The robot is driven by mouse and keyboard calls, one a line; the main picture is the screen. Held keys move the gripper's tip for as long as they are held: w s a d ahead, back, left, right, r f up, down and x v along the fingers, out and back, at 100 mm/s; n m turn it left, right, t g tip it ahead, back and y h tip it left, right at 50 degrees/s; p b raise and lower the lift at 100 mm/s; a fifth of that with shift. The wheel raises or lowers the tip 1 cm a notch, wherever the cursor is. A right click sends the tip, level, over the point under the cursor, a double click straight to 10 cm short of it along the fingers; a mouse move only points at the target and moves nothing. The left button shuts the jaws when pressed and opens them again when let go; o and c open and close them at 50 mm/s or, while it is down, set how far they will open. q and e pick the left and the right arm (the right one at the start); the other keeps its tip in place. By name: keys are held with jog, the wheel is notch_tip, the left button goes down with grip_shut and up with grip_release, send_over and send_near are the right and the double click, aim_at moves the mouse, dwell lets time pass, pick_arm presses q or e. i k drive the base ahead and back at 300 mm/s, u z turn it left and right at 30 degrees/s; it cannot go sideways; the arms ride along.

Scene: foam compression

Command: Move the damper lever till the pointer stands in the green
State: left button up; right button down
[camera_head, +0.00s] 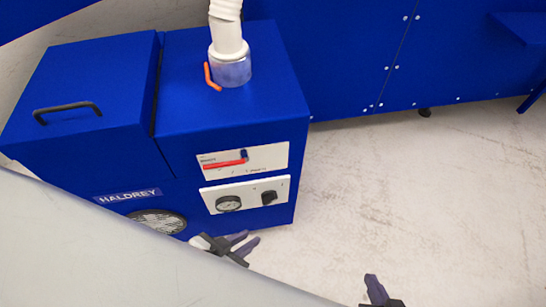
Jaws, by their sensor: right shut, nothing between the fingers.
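An orange lever (211,77) sits at the left side of the grey collar (231,70) under a white hose, on top of the blue machine. A round gauge (228,203) is on the lower white front panel; its pointer is too small to read, and I see no green on it. My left gripper (253,236) is low in front of the machine, its two dark fingers apart and empty, well below the lever. My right gripper (374,279) is at the bottom edge, shut and empty, away from the machine. Its lower part is cut off.
The upper front panel has a red bar (225,164) and a dark blue piece. A black knob (269,198) is beside the gauge. A black handle (67,111) is on the left lid. A grey surface (90,255) covers the lower left. Pale floor (430,190) is clear at right.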

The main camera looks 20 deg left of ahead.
aim_at(224, 164)
jog(key=z, duration=2.5)
jog(key=k, duration=1)
jog(key=u, duration=1.8)
